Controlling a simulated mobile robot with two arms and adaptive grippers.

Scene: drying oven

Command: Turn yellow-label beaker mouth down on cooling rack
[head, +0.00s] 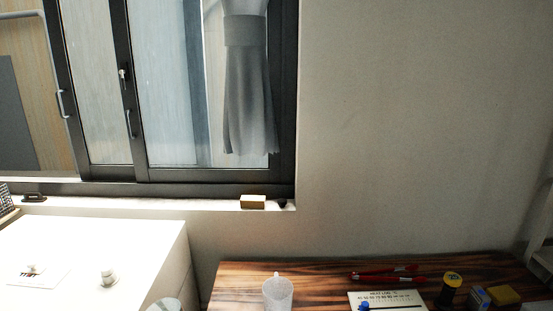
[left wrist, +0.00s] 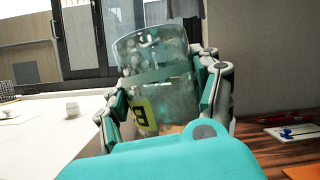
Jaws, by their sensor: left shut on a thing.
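A clear glass beaker with a yellow label (left wrist: 153,70) fills the middle of the left wrist view. Its label shows a dark letter and sits low on the glass, near my gripper. My left gripper (left wrist: 162,88) is shut on this beaker, with one finger on each side, and the beaker leans slightly in the picture. I cannot tell which end is its mouth. My left gripper does not show in the head view, and my right gripper is in neither view. I cannot make out a cooling rack in either view.
A clear cup-like vessel (head: 278,294) stands on the dark wooden table (head: 237,281). Red-handled tool (head: 385,275), white card (head: 380,297) and yellow-topped jar (head: 450,288) lie to its right. A white counter (head: 130,240) holds a small white item (head: 108,277); another glass rim (head: 165,304) shows below.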

